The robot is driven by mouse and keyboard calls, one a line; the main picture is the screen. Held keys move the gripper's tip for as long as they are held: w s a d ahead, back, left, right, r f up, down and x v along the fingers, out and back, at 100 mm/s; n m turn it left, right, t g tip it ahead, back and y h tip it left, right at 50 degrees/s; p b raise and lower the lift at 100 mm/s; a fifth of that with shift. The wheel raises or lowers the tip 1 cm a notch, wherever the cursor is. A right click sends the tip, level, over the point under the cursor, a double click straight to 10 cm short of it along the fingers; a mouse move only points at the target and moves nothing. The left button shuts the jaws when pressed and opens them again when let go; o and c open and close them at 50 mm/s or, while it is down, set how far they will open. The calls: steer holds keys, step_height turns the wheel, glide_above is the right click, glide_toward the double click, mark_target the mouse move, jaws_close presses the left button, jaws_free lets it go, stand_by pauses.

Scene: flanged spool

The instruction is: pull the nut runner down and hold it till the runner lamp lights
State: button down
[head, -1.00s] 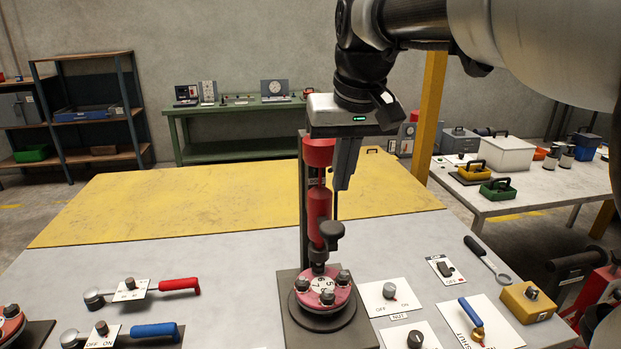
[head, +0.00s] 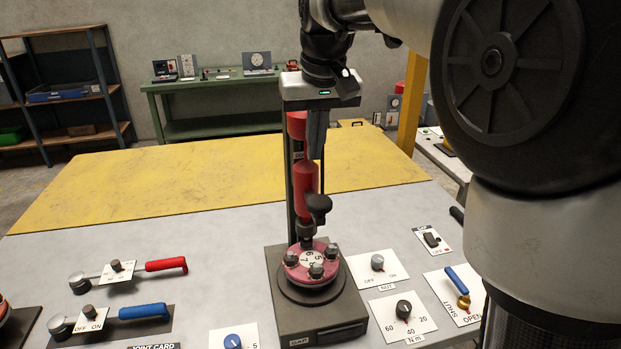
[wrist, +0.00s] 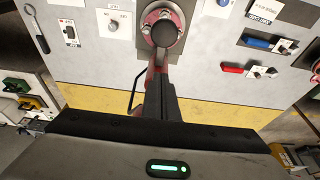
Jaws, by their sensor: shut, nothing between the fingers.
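The nut runner (head: 305,180) is a red upright tool on a dark column, with a black knob (head: 319,204) at its side. Its lower end stands over the pink flange (head: 298,270), which carries several bolts. My gripper (head: 315,158) points down beside the upper part of the runner, its fingers shut and empty. The fingertips look a little above the knob; whether they touch the runner is unclear. In the wrist view the closed fingers (wrist: 160,82) point toward the round dark knob (wrist: 163,34) over the flange. I cannot pick out a lit runner lamp.
A NUT switch plate (head: 377,268), a Nm dial (head: 404,309) and a blue-handled valve (head: 458,285) lie right of the stand. Red (head: 165,264) and blue (head: 142,311) levers lie left. The yellow surface (head: 200,190) behind is clear.

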glide_toward(313, 190)
steer(key=f, duration=0.4)
steer(key=s+f, duration=0.1)
steer(key=shift+a+f, duration=0.4)
step_height(313, 190, down, 6)
steer(key=b, duration=0.3)
steer(key=shift+s+r+b, duration=0.1)
steer(key=shift+b, duration=0.2)
steer(key=shift+s+r, duration=0.1)
step_height(313, 190, up, 5)
steer(key=p, duration=0.4)
steer(key=shift+f, duration=0.2)
steer(key=v, duration=1)
steer(key=shift+w, duration=0.2)
